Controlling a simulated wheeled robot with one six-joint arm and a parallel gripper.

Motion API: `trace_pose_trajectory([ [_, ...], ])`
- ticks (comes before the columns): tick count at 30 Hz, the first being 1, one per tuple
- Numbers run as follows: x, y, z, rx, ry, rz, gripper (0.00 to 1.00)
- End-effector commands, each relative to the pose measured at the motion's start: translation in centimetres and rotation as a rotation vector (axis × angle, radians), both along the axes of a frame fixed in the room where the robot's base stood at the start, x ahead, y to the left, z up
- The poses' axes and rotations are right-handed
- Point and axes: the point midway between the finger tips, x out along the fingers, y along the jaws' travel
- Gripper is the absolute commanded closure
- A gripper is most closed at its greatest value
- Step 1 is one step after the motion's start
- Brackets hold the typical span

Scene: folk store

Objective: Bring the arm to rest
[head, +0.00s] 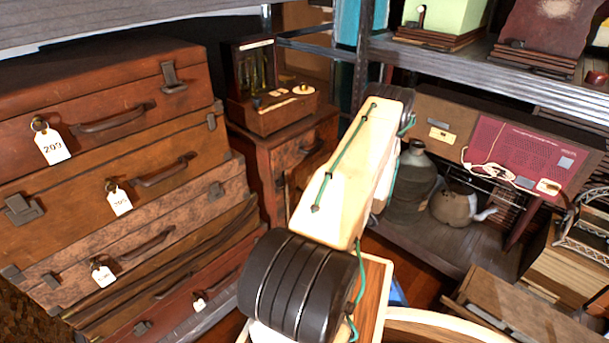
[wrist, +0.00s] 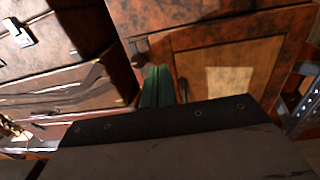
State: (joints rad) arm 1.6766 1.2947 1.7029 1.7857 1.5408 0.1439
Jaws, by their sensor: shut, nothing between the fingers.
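My arm (head: 345,175) reaches up and away from the bottom middle of the head view, a cream link with black joints and a green cable. Its far end hides my gripper there. In the wrist view two green fingers of my gripper (wrist: 157,86) stand close together, shut with nothing between them. They show in front of a brown wooden cabinet (wrist: 228,48). I cannot tell how far apart the fingers and the cabinet are.
Stacked brown suitcases (head: 100,115) with white tags fill the left. A small wooden case (head: 275,115) sits on a cabinet behind.

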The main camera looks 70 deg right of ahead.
Motion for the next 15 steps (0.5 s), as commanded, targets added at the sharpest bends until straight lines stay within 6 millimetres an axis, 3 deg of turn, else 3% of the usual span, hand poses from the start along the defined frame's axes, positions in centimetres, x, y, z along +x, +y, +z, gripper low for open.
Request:
trace_pose_trajectory([
  [10, -0.3, 0.3, -0.2, -0.005, 0.014, 0.011, 1.00],
  [15, 0.5, 4.4, -1.5, 0.023, 0.060, 0.139, 1.00],
])
